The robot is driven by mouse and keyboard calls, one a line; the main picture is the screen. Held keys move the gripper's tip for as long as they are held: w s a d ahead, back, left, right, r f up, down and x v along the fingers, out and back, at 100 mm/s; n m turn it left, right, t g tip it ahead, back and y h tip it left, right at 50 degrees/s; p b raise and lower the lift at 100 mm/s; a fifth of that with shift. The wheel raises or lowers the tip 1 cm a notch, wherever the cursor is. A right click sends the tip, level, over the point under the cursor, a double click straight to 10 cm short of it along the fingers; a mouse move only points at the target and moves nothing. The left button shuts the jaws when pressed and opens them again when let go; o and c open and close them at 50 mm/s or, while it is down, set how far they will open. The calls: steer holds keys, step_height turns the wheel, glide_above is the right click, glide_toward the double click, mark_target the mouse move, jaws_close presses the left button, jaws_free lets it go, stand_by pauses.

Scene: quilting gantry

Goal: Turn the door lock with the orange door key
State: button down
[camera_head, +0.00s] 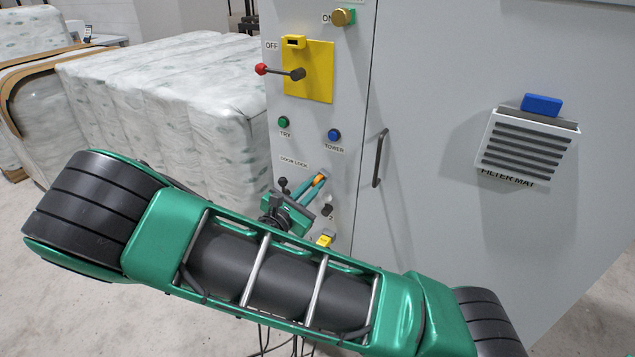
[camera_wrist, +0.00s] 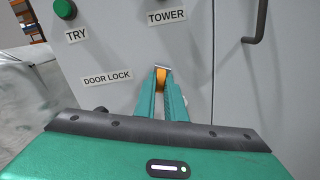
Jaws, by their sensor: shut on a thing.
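My gripper (camera_head: 314,187) is at the DOOR LOCK label on the grey cabinet panel, its two green fingers pointing at the panel. It is shut on the orange door key (camera_head: 319,180), of which only a small orange part shows between the fingertips. In the wrist view the orange key (camera_wrist: 160,77) shows between the fingertips (camera_wrist: 161,85), right of the DOOR LOCK label (camera_wrist: 107,78). The lock itself is mostly hidden behind the fingers and key, so I cannot tell how deep the key sits or its exact turn.
A black knob (camera_head: 327,210) and a yellow part (camera_head: 325,240) are just below the gripper. Above are a green TRY button (camera_head: 284,122), a blue TOWER button (camera_head: 334,135) and a yellow plate (camera_head: 318,75) with a red-tipped lever. A door handle (camera_head: 379,158) sticks out to the right.

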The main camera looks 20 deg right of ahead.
steer(key=shift+n, duration=0.3)
steer(key=n, duration=0.3)
steer(key=c, duration=1.7)
jaws_free()
steer(key=shift+c, duration=0.2)
